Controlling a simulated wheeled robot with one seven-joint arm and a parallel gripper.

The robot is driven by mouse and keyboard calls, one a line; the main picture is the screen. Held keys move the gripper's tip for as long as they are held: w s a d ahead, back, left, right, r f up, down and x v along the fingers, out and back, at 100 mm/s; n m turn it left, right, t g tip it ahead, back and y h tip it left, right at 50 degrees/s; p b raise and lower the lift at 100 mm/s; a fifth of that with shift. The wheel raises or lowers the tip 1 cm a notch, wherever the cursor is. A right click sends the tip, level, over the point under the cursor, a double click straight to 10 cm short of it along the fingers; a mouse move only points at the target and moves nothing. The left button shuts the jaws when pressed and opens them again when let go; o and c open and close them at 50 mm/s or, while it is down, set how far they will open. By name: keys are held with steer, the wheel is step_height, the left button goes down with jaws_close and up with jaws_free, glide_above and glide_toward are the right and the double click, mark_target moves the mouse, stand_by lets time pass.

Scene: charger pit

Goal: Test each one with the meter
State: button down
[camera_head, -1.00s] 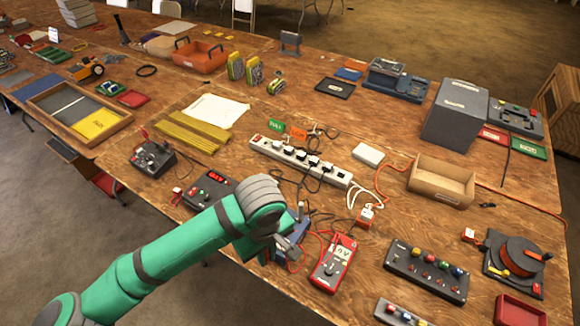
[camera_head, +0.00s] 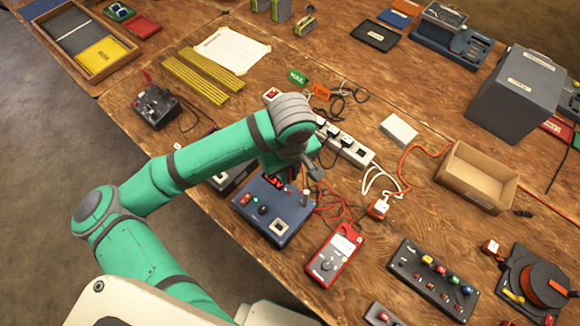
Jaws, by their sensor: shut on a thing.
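The red handheld meter (camera_head: 333,256) lies on the table with its pale display at the top. A blue box (camera_head: 262,222) with a red rocker switch, a socket and a small grey post stands left of it. The white power strip (camera_head: 358,153) holds several black plugs, and my arm hides part of it. A white plug with an orange-red part (camera_head: 379,208) lies right of the box. My gripper (camera_head: 312,174) is over the box's far right corner, beside the strip. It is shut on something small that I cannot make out.
A white block (camera_head: 399,130) and an open cardboard box (camera_head: 478,178) stand to the right. A panel of coloured buttons (camera_head: 433,278) and a cable reel (camera_head: 535,280) are at the front right. Red and white cords lie between strip and meter. Yellow bars (camera_head: 205,78) lie behind left.

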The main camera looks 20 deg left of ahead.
mark_target(289, 190)
steer(key=shift+f, duration=2.45)
steer(key=shift+s+d+f, duration=0.1)
steer(key=shift+f, duration=0.85)
stand_by(1.3)
steer(key=c, duration=1.4)
jaws_free()
steer(key=shift+o, duration=0.2)
steer(key=shift+r, duration=0.1)
steer(key=shift+r, duration=3.7)
steer(key=shift+f, duration=0.15)
